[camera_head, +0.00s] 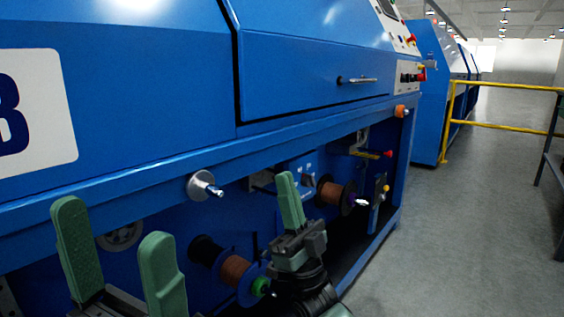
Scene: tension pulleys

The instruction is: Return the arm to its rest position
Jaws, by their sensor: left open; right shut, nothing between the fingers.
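My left gripper (122,262) is at the lower left. Its two green fingers stand upright and well apart, with nothing between them. My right gripper (290,202) is at the lower middle, seen edge-on. Its green fingers point up and are together, and it holds nothing. Both grippers are in front of the blue machine (310,60). A second copper spool (332,194) is just right of my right gripper's fingers.
A silver pulley (202,187) juts from the machine's rail between the grippers. A small orange roller (400,111) and a red knob (388,154) are farther along. A yellow railing (500,127) stands at the right.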

